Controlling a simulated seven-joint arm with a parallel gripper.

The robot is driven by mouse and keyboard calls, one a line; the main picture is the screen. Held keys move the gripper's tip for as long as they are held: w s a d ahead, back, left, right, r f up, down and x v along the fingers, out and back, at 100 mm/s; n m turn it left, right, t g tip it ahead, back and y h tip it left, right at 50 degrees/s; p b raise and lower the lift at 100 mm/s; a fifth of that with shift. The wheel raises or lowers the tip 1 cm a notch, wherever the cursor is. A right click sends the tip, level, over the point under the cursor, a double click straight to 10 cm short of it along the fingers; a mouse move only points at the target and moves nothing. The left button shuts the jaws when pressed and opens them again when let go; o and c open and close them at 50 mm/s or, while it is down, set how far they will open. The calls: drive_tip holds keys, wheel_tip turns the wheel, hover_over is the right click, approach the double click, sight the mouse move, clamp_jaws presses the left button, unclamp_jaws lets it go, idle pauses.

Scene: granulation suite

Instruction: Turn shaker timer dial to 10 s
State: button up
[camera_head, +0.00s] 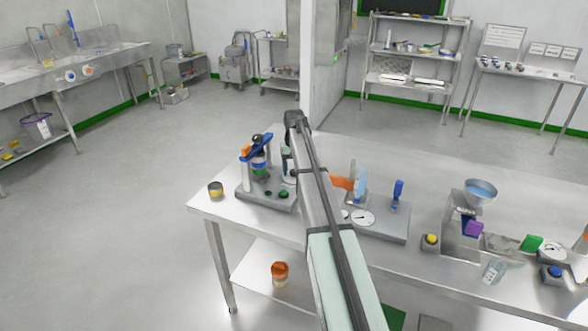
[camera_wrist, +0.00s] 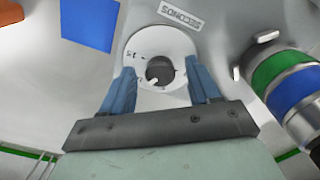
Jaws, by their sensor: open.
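The timer dial (camera_wrist: 160,42) is a white disc on a grey panel in the wrist view. A dark round knob (camera_wrist: 159,68) with a white pointer sits at its middle. The pointer is toward the lower left of the picture; I cannot tell which mark it is at. My gripper (camera_wrist: 159,66) is open, with one blue finger on each side of the knob and a visible gap to it. A label (camera_wrist: 181,15) beside the dial reads SECONDS upside down. In the head view, the shaker (camera_head: 262,196) stands at the table's left end; my arm hides the dial.
A banded green and blue cylinder (camera_wrist: 288,85) is close on the right in the wrist view. The table's back is clear.

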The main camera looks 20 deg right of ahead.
sight(294, 171)
drive_tip(key=shift+r, duration=0.1)
wheel_tip(294, 171, up, 14)
idle(0.6)
drive_tip(key=shift+f, duration=0.2)
